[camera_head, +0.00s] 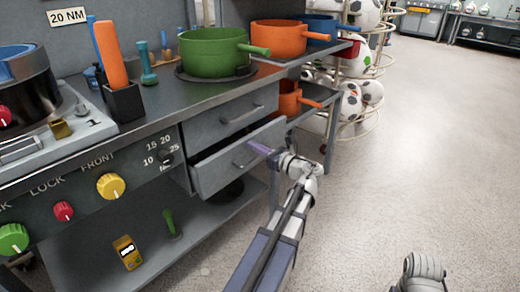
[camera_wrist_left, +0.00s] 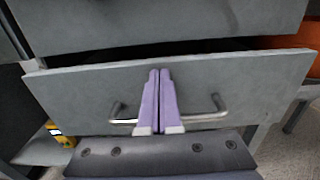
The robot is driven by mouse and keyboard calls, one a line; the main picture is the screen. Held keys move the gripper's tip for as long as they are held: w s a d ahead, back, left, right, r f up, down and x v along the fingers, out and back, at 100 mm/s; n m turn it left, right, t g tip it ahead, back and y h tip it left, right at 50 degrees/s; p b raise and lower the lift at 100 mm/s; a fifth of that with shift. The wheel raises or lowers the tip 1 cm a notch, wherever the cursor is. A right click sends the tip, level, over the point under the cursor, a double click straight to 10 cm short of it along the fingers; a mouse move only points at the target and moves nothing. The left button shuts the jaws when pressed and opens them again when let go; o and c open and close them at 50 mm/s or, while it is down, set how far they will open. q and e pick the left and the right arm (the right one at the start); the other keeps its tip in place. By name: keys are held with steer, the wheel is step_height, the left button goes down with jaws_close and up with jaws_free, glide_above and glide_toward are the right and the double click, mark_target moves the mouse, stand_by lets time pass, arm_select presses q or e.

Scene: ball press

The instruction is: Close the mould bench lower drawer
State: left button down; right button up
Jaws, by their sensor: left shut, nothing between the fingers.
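The grey lower drawer (camera_head: 224,171) of the mould bench stands partly pulled out, with a dark gap above its front. Its front fills the middle of the left wrist view (camera_wrist_left: 75,90), and its metal bar handle (camera_wrist_left: 205,117) runs across it. My left gripper (camera_head: 255,147) is shut and empty, with its purple fingers at the drawer front. In the left wrist view the fingertips (camera_wrist_left: 159,74) lie over the drawer front near its top edge, in front of the handle. Whether they touch it I cannot tell. My right gripper is not visible.
The upper drawer (camera_head: 228,117) above looks shut. Another orange pot (camera_head: 288,98) sits on a side shelf. The floor (camera_head: 400,150) to the right is clear.

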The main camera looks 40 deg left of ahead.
mark_target(244, 140)
arm_select(q)
steer(key=shift+a, duration=0.1)
steer(key=a, duration=0.4)
steer(key=shift+w+a, duration=0.1)
steer(key=shift+a, duration=0.25)
steer(key=shift+r, duration=0.1)
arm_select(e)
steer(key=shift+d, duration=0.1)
arm_select(q)
steer(key=shift+a, duration=0.1)
